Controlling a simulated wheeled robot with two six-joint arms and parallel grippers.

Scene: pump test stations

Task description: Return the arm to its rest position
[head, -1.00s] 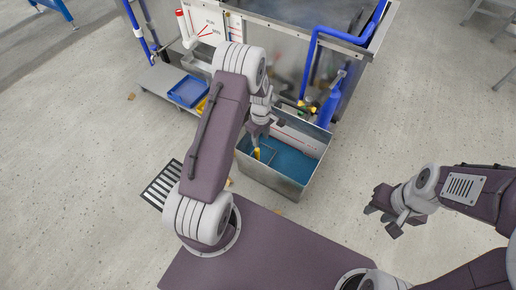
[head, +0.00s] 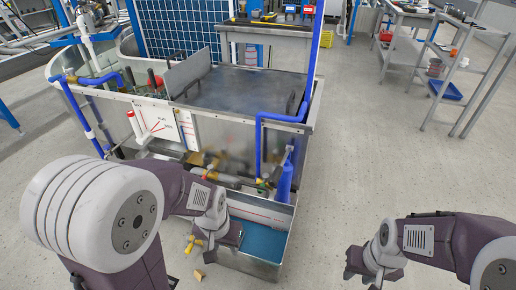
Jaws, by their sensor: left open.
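My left arm comes in large from the left, and its grey shoulder joint fills the lower left. My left gripper (head: 214,238) is open over the left side of the open metal tank (head: 283,245) with blue inside. The arm partly hides the tank, and I see nothing held in the jaws. My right gripper (head: 360,271) is open and empty above the bare floor to the right of the tank, with its arm reaching in from the right.
The pump station with a metal top (head: 240,88) stands behind the tank. Blue pipes (head: 262,140) and a white gauge panel (head: 160,122) are on its front. A small yellow object (head: 194,240) shows beside the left gripper. Shelved carts (head: 440,75) stand back right. The right floor is clear.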

